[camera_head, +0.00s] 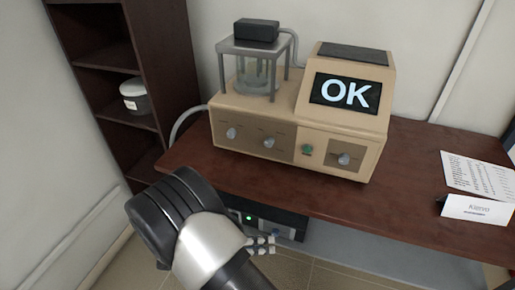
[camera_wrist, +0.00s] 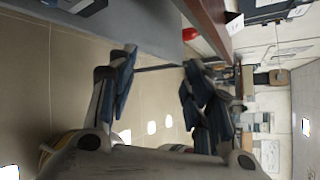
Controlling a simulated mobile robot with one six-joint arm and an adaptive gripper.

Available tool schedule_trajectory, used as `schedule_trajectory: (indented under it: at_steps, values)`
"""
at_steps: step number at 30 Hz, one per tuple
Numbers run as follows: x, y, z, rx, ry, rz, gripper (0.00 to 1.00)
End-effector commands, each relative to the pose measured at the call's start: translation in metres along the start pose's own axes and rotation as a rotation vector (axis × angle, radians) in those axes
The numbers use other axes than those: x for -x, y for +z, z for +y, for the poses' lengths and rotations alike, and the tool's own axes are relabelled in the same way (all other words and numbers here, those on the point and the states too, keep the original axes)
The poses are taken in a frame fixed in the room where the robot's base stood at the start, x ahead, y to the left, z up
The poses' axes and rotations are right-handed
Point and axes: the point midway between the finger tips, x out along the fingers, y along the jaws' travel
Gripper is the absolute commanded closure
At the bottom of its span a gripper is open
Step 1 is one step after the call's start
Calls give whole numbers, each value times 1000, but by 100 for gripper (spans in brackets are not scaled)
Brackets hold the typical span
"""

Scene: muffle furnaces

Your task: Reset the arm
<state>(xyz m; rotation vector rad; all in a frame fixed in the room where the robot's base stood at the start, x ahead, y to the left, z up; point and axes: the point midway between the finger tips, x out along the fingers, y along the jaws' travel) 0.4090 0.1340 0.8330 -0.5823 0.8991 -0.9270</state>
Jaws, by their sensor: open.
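My arm (camera_head: 205,245) rises at the lower left of the head view, in front of the desk's left part, with a dark joint and a silver link. My gripper (camera_wrist: 160,82) shows in the wrist view with its two dark fingers spread wide apart. Nothing is between the fingers. The wrist view is turned on its side, with tiled floor between and left of the fingers. The gripper's fingers cannot be made out clearly in the head view.
A beige instrument (camera_head: 285,150) with an "OK" screen (camera_head: 346,93) stands on the brown desk (camera_head: 420,165). A dark shelf (camera_head: 105,55) holding a jar (camera_head: 136,97) is at left. A name card (camera_head: 477,208) and a paper sheet (camera_head: 478,176) lie right. A dark device (camera_head: 285,222) sits under the desk.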

Motion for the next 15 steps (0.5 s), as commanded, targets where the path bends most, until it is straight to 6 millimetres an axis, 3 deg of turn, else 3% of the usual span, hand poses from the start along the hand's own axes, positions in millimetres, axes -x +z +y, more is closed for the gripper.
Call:
schedule_trajectory:
  at_steps: [1, 6, 15]
  values:
    - [0, 14, -24, -122, 12, 75, 54]
    - [-2, 36, -93, -520, 27, 311, 54]
    - [1, 42, -208, -1238, -10, 710, 54]
